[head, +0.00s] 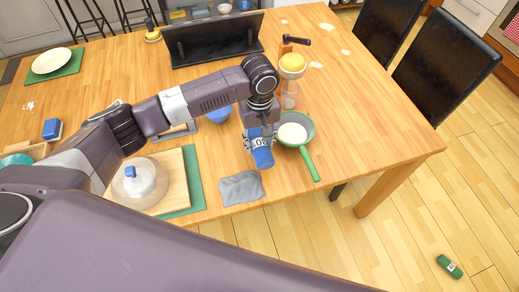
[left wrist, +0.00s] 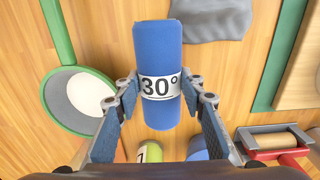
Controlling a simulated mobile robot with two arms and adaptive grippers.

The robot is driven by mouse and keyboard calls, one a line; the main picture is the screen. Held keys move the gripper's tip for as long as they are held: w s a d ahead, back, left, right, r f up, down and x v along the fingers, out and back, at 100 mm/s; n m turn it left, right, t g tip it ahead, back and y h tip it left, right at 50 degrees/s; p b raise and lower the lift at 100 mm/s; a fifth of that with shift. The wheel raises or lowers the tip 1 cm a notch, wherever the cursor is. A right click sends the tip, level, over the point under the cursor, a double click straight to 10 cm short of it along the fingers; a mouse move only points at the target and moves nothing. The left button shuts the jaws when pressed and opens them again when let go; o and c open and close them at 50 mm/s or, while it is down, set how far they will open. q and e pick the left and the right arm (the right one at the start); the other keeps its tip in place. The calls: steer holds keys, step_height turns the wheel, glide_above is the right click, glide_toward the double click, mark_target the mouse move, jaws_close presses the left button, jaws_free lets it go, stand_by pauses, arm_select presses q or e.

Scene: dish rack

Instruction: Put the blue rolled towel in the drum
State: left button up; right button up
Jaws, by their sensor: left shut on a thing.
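The blue rolled towel (head: 263,157) has a white band marked 30° and hangs in my left gripper (head: 256,138) over the table's front right part. In the left wrist view the towel (left wrist: 158,52) stands between the two fingers of my left gripper (left wrist: 160,88), which are shut on its banded part. In the head view, the towel is just left of a green-handled pan and above a crumpled grey cloth. I cannot make out a drum in either view. My right gripper is not in view.
The green pan (head: 310,156) and grey cloth (head: 241,188) lie near the table's front edge. A yellow-topped bottle (head: 291,78) stands behind. A glass dome (head: 139,184) sits on a board at left. A green roll (head: 450,266) lies on the floor.

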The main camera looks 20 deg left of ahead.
mark_target(260, 150)
arm_select(q)
step_height(260, 150, down, 4)
steer(key=shift+r, duration=0.15)
steer(key=shift+f, duration=0.25)
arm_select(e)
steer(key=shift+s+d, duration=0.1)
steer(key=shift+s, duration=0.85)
arm_select(q)
steer(key=o, duration=1)
steer(key=shift+f, duration=0.15)
steer(key=o, duration=0.4)
steer(key=shift+c, duration=0.2)
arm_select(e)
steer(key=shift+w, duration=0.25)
